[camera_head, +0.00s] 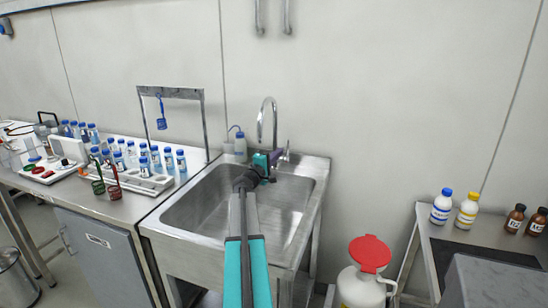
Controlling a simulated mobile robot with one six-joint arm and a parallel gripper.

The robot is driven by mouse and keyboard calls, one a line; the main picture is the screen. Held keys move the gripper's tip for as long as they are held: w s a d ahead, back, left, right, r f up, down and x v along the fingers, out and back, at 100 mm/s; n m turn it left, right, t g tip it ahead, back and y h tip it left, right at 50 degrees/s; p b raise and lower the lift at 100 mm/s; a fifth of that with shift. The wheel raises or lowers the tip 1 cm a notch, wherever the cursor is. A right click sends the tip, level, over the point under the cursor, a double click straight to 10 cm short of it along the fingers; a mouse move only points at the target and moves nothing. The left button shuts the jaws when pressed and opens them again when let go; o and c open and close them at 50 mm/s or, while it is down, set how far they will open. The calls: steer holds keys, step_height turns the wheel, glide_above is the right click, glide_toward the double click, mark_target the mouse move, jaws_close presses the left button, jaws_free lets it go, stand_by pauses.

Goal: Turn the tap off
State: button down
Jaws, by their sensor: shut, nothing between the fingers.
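The tap is a chrome gooseneck faucet (267,118) at the back rim of a steel sink (318,190). Its small upright lever (287,149) stands at the right of the spout base. My arm reaches in from the bottom centre over the basin. My gripper (277,156) is at the tap base, close to the lever on its left side. I cannot tell whether it touches the lever. It is shut and looks empty. The wrist hides the lower part of the tap. I cannot make out running water.
A wash bottle (240,146) stands behind the sink's left back corner. A bench with blue-capped bottles (168,160) and a metal frame (204,125) is at left. A red-lidded canister (369,256) stands front right, before a table with small bottles (467,211).

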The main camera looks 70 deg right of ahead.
steer(key=shift+s+d+r+p, duration=0.15)
steer(key=shift+d+p, duration=0.1)
steer(key=shift+d, duration=0.65)
steer(key=shift+s+d+p, duration=0.1)
steer(key=shift+d+p, duration=0.2)
steer(key=shift+d, duration=0.6)
steer(key=shift+s+d+r+p, duration=0.15)
steer(key=shift+d+p, duration=0.1)
steer(key=shift+d, duration=0.65)
steer(key=shift+d+b, duration=0.15)
steer(key=shift+b, duration=0.25)
steer(key=shift+d+b, duration=0.35)
steer(key=shift+b, duration=0.3)
steer(key=shift+d+r+b, duration=0.5)
steer(key=shift+r+b, duration=0.4)
steer(key=shift+b, duration=0.5)
steer(key=shift+r, duration=0.1)
steer(key=b, duration=0.3)
glide_toward(288, 145)
steer(key=w+a+r, duration=0.1)
steer(key=a+r, duration=0.1)
steer(key=a, duration=0.4)
steer(key=shift+a+r, duration=0.2)
steer(key=shift+r, duration=0.05)
